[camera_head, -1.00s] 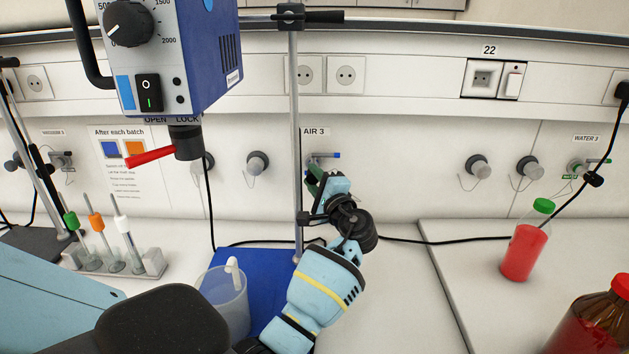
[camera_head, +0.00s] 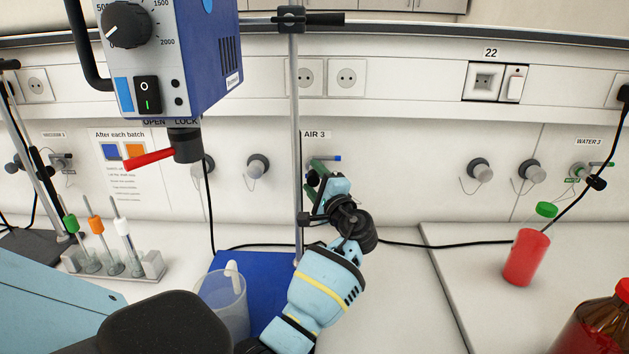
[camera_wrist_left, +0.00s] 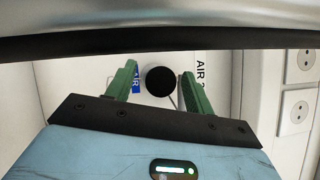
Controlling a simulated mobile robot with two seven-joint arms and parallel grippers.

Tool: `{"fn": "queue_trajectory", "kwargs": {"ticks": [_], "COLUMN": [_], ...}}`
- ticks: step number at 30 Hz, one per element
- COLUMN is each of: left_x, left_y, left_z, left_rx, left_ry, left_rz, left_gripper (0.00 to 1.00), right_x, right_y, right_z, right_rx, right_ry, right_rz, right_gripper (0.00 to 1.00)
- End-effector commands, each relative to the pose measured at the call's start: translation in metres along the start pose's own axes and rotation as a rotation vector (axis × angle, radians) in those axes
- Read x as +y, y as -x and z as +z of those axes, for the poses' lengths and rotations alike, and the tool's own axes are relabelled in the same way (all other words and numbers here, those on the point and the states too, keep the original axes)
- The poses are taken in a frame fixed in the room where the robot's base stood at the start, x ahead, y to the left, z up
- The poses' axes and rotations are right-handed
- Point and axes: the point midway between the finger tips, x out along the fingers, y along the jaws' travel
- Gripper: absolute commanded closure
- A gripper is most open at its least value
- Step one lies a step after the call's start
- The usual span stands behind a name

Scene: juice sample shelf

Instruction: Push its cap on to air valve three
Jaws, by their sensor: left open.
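Air valve three (camera_head: 325,158) is on the back wall under the AIR 3 label, with a blue handle; my gripper partly hides it in the head view. My left gripper (camera_head: 314,177) is directly in front of it, its green fingers pointing to the wall. In the left wrist view the fingers (camera_wrist_left: 159,74) are open, one on each side of a round black cap (camera_wrist_left: 160,81). A blue AIR tag (camera_wrist_left: 135,78) shows beside the left finger. I cannot tell whether the cap is seated on the valve or whether the fingers touch it. My right gripper is not in view.
A metal stand rod (camera_head: 296,130) rises just left of my gripper, carrying a stirrer motor (camera_head: 205,60) with a red lever. A clear beaker (camera_head: 222,300) stands below. Other capped outlets (camera_head: 257,166) line the wall. A red bottle (camera_head: 526,258) stands at right.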

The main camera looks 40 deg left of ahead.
Motion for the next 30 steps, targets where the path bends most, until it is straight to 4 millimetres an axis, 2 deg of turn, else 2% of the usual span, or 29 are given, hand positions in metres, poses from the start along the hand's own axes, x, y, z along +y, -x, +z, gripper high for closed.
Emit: {"fn": "queue_trajectory", "kwargs": {"ticks": [7,12,21,30], "left_x": [0.001,-0.001,-0.001,0.000], "left_y": [0.001,0.029,0.070,0.078], "left_z": [0.000,0.000,0.000,0.000], "left_rx": [0.000,0.003,0.002,-0.001], "left_ry": [-0.001,0.002,0.001,0.000], "left_rz": [0.001,0.001,0.000,0.000], "left_gripper": [0.47,0.47,0.47,0.47], "right_x": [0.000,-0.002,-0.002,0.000], "right_y": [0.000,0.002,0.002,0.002], "right_z": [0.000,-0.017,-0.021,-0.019], "right_rx": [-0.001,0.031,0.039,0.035], "right_ry": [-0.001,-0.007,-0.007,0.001], "right_rz": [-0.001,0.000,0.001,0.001], "right_gripper": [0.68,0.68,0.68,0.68]}}
